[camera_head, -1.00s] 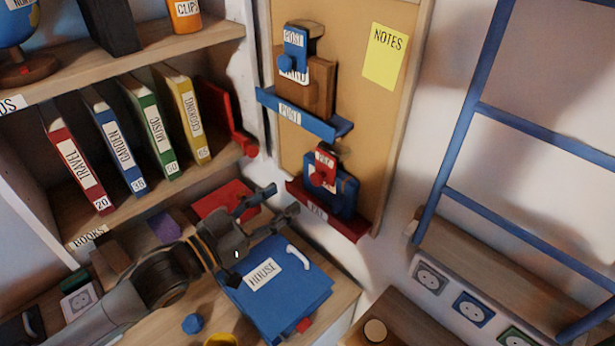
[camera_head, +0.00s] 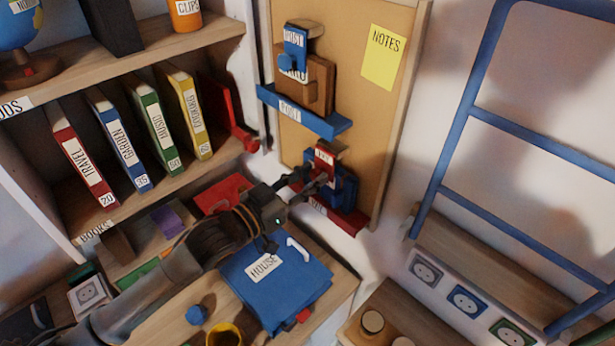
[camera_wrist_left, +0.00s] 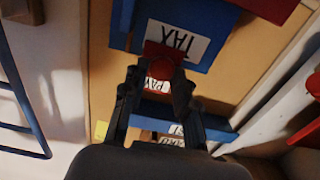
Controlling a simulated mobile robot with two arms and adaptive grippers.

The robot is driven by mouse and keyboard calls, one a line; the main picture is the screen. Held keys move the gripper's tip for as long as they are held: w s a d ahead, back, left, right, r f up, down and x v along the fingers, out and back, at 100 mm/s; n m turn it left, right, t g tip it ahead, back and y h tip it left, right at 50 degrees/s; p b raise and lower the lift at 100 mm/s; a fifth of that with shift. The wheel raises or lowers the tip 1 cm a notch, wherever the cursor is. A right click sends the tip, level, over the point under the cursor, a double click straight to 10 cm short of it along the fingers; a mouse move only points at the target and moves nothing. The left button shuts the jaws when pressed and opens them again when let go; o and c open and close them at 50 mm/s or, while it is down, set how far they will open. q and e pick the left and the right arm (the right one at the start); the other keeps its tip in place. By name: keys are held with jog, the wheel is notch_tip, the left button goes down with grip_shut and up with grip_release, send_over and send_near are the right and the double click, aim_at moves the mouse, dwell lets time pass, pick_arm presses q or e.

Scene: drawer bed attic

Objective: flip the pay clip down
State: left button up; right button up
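The red pay clip (camera_head: 325,160) sits on the lower holder on the cork board, in front of a blue tax item (camera_head: 345,190). It also shows in the left wrist view as a red knob (camera_wrist_left: 165,66) above a white label reading PAY. My left gripper (camera_head: 310,182) is at the clip. In the left wrist view, its fingers (camera_wrist_left: 158,84) stand apart on both sides of the clip's lower part; I cannot tell whether they touch it. The white TAX label (camera_wrist_left: 172,40) shows beyond the knob. My right gripper is not in view.
A blue post shelf (camera_head: 300,112) with its own blue clip (camera_head: 294,50) is above the lower holder. A blue house binder (camera_head: 280,285) lies below my left arm. Upright binders (camera_head: 135,140) fill the shelf at left. A blue ladder (camera_head: 460,150) stands at right.

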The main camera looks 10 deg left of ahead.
pick_arm(q)
grip_shut()
jog(key=f+t+b, duration=0.1)
jog(key=b, duration=0.1)
jog(key=shift+w+b, duration=0.1)
jog(key=shift+b, duration=0.2)
jog(key=shift+r+h+b, duration=0.15)
jog(key=shift+h+b, duration=0.15)
jog(key=shift+t, duration=0.3)
jog(key=shift+r, duration=0.1)
jog(key=shift+o, duration=2.1)
grip_release()
jog(key=shift+o, duration=1.1)
jog(key=shift+w+d, duration=0.25)
jog(key=shift+w, duration=0.05)
jog(key=shift+s, duration=0.1)
